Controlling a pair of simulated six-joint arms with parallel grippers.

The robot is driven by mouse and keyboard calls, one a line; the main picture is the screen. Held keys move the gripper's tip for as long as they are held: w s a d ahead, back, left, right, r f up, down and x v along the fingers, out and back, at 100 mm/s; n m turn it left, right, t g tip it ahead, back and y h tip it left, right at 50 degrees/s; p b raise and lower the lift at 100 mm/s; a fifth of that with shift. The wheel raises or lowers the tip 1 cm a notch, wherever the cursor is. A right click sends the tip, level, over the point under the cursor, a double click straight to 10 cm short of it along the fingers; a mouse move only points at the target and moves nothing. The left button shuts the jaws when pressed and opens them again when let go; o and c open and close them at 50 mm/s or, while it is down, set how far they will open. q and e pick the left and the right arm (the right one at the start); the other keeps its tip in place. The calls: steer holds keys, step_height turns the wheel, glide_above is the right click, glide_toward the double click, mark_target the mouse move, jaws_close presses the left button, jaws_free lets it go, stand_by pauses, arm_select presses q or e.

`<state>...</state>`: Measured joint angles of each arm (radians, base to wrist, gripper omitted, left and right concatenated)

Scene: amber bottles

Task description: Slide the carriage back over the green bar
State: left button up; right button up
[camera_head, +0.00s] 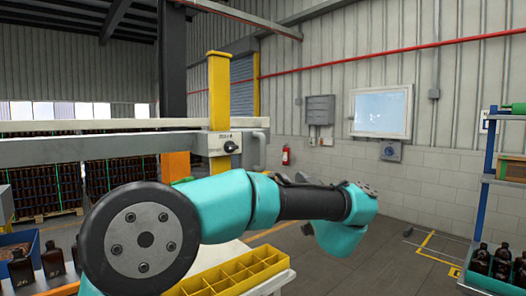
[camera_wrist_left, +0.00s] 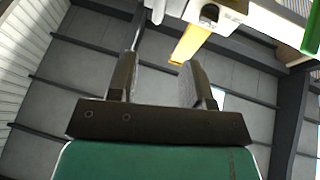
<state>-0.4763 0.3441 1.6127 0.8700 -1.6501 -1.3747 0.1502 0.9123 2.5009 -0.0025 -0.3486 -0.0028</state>
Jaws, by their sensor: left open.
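A pale block with a dark round knob (camera_head: 223,144), which looks like the carriage, sits on a long grey horizontal beam (camera_head: 110,150) at the yellow upright (camera_head: 219,90). In the left wrist view the block (camera_wrist_left: 225,12) is at the top edge, with the yellow upright (camera_wrist_left: 190,42) below it. A green strip (camera_wrist_left: 311,38) shows at the right edge there; I cannot tell if it is the green bar. My left gripper (camera_wrist_left: 158,72) is open and empty, below and apart from the block in that view. My teal left arm hides much of the head view's middle. My right gripper is not in view.
A yellow divided crate (camera_head: 232,277) stands below my arm. Amber bottles (camera_head: 52,260) are at the left, and more (camera_head: 502,262) sit in a blue bin on the right rack.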

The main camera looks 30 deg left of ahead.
mark_target(265, 151)
arm_select(q)
steer(key=x, duration=1.7)
steer(key=shift+a, duration=0.15)
steer(key=shift+c, duration=0.4)
jaws_close()
